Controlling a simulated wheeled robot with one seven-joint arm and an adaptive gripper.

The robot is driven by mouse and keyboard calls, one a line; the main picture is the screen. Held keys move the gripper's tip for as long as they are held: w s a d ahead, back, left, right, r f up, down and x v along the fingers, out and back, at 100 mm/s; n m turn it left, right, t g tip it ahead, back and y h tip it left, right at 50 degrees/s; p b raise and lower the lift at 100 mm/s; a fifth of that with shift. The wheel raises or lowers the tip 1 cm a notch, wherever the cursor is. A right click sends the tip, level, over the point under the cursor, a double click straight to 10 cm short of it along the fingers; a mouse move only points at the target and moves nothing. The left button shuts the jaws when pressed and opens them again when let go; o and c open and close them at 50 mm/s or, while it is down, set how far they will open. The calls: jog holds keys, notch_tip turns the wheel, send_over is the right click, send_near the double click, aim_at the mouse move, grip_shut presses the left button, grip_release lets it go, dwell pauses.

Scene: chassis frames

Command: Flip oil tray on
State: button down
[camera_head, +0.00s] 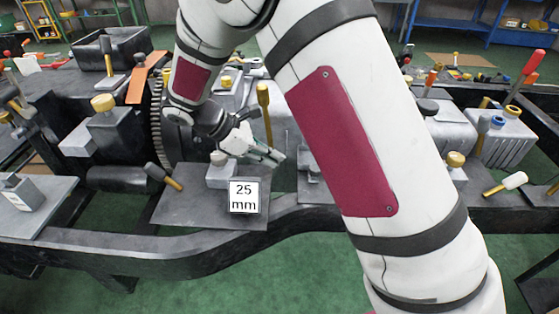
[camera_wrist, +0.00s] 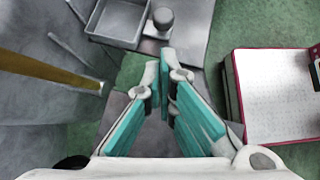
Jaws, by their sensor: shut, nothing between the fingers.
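A shallow grey tray with a raised rim (camera_wrist: 91,34) shows at the top left of the wrist view, cut by the frame edge. Whether this is the oil tray I cannot tell. A round grey knob (camera_wrist: 163,18) stands just right of it on a flat grey plate. My gripper (camera_wrist: 163,72) is shut and empty, its teal-padded fingers converging below the tray and knob, apart from both in the picture. In the head view my gripper (camera_head: 279,158) is above the dark bench plate, near a grey block with a pale knob (camera_head: 217,175).
A yellow-handled lever (camera_head: 263,112) stands close behind my gripper and also shows in the wrist view (camera_wrist: 50,68). A white "25 mm" sign (camera_head: 244,197) is in front of it. A loose hammer-like tool (camera_head: 162,176) lies left.

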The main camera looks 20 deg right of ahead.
jog(key=b, duration=0.1)
send_near(308, 178)
jog(key=x, duration=0.4)
jog(key=shift+s, duration=0.25)
jog(key=shift+d, duration=0.15)
jog(key=s+d, duration=0.1)
jog(key=d, duration=0.2)
jog(key=s+d+p, duration=0.1)
jog(key=d, duration=0.2)
jog(key=s+d+p, duration=0.1)
jog(key=d, duration=0.2)
jog(key=shift+d+r, duration=0.1)
jog(key=shift+d, duration=0.1)
